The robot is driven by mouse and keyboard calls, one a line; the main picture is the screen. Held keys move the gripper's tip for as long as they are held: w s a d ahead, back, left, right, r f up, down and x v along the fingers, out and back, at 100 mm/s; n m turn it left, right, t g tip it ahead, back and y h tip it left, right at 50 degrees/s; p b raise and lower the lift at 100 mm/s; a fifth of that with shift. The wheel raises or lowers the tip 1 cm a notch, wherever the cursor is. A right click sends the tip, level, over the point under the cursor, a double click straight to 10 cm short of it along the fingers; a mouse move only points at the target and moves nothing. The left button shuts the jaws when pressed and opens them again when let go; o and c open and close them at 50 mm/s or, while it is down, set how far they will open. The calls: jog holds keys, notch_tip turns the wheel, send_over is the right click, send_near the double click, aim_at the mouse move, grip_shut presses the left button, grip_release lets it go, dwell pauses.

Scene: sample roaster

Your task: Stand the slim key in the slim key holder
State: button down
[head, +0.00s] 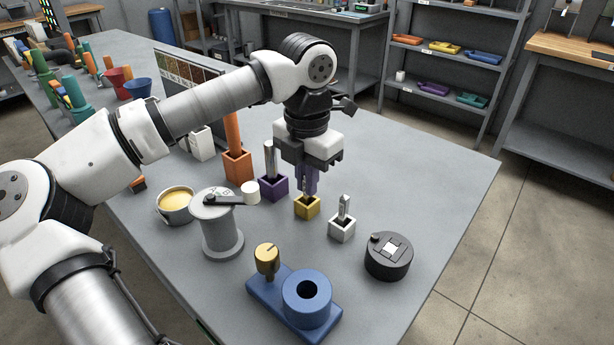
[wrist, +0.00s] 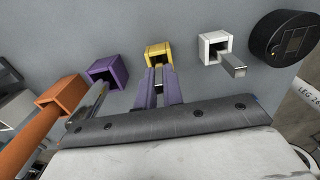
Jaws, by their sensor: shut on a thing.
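My gripper (head: 308,186) points straight down over the small yellow square holder (head: 307,208), which I take as the slim key holder. In the wrist view its two purple-grey fingers (wrist: 159,76) are close together, with their tips at the mouth of the yellow holder (wrist: 158,50). They are shut on a thin grey piece (wrist: 158,73), which I take as the slim key. It is mostly hidden by the fingers, and its lower end seems to be at the holder's opening. I cannot tell how deep it sits.
Left of the yellow holder stand a purple holder (head: 273,189) with a silver bar and an orange holder (head: 237,168) with an orange bar. Right are a white holder (head: 341,230) with a silver bar and a black round device (head: 388,257). A blue fixture (head: 295,300) lies in front.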

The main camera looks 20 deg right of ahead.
jog(key=c, duration=1.5)
grip_release()
jog(key=shift+f, duration=0.15)
jog(key=shift+o, duration=0.2)
notch_tip(320, 180, up, 14)
jog(key=p, duration=0.1)
jog(key=shift+f, duration=0.1)
